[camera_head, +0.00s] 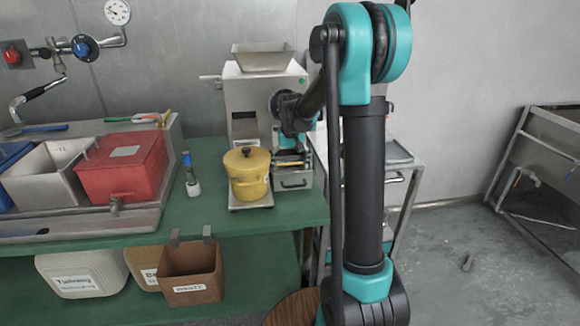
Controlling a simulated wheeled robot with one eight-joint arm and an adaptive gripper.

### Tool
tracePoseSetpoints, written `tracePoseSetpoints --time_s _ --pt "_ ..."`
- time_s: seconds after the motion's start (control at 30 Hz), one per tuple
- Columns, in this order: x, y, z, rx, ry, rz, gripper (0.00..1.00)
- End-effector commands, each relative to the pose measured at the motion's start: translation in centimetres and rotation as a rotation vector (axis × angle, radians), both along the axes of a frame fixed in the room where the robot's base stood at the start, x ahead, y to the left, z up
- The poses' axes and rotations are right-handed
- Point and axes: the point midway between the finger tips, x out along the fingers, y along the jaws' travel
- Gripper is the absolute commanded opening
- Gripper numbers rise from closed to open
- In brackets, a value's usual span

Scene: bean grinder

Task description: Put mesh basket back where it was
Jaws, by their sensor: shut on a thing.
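A small metal basket-like box (293,176) with a front handle sits at the right end of the green table, beside the grinder. It appears to be the mesh basket, but its mesh is too small to make out. My gripper (291,158) points down at the top of this box and is shut on it. The fingertips are small and partly hidden by my arm. The steel grinder (246,95) with a hopper on top stands just behind and to the left.
A yellow lidded pot (247,173) stands on a scale (250,204) close left of the box. A red bin (123,166) and a grey bin (46,178) are farther left. A metal cart (401,153) stands to the right. A brown waste bin (190,275) hangs below the table edge.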

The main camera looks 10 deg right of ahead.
Motion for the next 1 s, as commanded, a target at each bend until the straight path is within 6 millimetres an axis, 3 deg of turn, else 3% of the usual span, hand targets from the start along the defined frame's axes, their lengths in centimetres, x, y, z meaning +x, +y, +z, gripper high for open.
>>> tracePoseSetpoints --time_s 0.13,0.17,0.2,0.67,1.0 --pt "0.0 0.0 -0.3 0.000 0.000 0.000 0.52" --pt "0.0 0.0 -0.3 0.000 0.000 0.000 0.96" --pt "0.0 0.0 -0.2 0.000 0.000 0.000 1.00" --pt "-0.1 0.0 0.6 0.000 0.000 0.000 1.00" --pt "-0.9 0.0 6.9 0.000 0.000 0.000 1.00"
